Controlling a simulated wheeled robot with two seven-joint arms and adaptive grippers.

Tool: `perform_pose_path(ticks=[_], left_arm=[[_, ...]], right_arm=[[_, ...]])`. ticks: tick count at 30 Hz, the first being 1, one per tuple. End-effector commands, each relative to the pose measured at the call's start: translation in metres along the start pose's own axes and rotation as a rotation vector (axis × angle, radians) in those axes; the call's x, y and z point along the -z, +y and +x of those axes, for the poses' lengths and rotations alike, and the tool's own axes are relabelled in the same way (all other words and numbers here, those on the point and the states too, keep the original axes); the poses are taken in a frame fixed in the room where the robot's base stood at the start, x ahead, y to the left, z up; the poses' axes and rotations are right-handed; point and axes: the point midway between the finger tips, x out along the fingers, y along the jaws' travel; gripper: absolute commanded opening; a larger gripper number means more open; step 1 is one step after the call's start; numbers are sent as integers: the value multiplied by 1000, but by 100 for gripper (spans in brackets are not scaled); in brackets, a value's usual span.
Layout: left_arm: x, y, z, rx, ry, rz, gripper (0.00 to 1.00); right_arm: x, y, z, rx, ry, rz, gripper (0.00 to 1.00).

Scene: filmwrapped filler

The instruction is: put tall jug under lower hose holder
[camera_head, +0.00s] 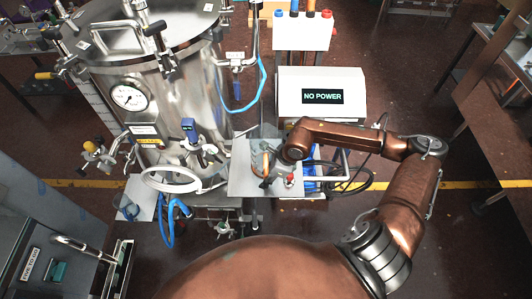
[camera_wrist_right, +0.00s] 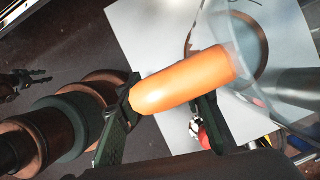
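My right gripper (camera_head: 266,178) is over a light metal plate (camera_head: 237,182) beside the large steel tank. In the right wrist view its two dark green fingers (camera_wrist_right: 163,125) stand apart, on either side of a stretch of orange handle (camera_wrist_right: 183,85). The handle runs toward a clear vessel (camera_wrist_right: 252,45), which looks like the jug. The handle overlaps the fingers, so I cannot tell whether they grip it. In the head view only a small orange part (camera_head: 256,163) shows by the gripper. Blue hose (camera_head: 168,220) hangs at the tank's lower left; I cannot make out which part is the lower hose holder. My left gripper is not in view.
The steel tank (camera_head: 180,85) has a gauge, valves and a pale ring (camera_head: 170,180). A white box (camera_head: 320,90) reads "NO POWER". Dark cables lie right of the plate. A drawer unit (camera_head: 60,260) is at lower left. A steel table (camera_head: 500,70) stands at right.

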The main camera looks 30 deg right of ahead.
Motion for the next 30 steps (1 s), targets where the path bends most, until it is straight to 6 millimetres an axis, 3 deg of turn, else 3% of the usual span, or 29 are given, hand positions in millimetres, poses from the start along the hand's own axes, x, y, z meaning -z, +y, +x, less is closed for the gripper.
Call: perform_pose_path(ticks=[2, 16, 30], left_arm=[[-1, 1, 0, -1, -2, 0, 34], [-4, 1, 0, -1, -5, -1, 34], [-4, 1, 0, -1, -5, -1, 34]], right_arm=[[0, 0, 0, 0, 0, 0, 33], [0, 0, 0, 0, -1, 0, 1], [-1, 0, -1, 0, -2, 0, 0]])
